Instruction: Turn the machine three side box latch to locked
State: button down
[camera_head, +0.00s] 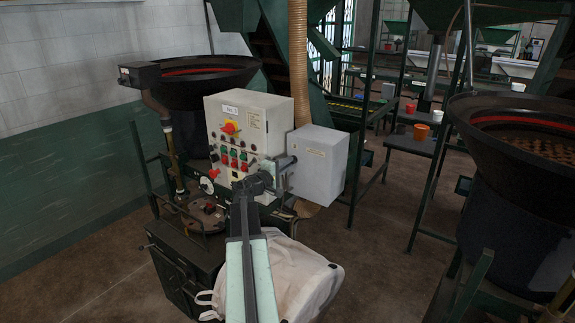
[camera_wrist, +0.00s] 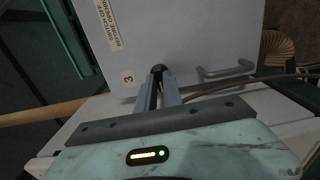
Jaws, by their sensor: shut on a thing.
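The grey side box (camera_head: 318,165) is mounted at the right of the control cabinet. In the wrist view its pale door (camera_wrist: 190,35) fills the top and carries a "3" label (camera_wrist: 127,77) and a longer text label. My gripper (camera_head: 291,160) is at the box's left edge in the head view. In the wrist view my gripper (camera_wrist: 160,78) has its fingers close together at the door's edge. They are shut on a small dark latch (camera_wrist: 157,69), which is mostly hidden between them, so its turn position cannot be told.
A grey bar handle (camera_wrist: 226,72) stands out from the door, right of my fingers. The control cabinet (camera_head: 235,130) with buttons is close on the left. A white bulk bag (camera_head: 300,275) is below my arm. A ribbed hose (camera_head: 299,60) rises behind.

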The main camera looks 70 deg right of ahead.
jog(key=c, duration=1.5)
grip_release()
jog(key=v, duration=0.7)
jog(key=shift+a, duration=0.35)
jog(key=shift+w, duration=0.1)
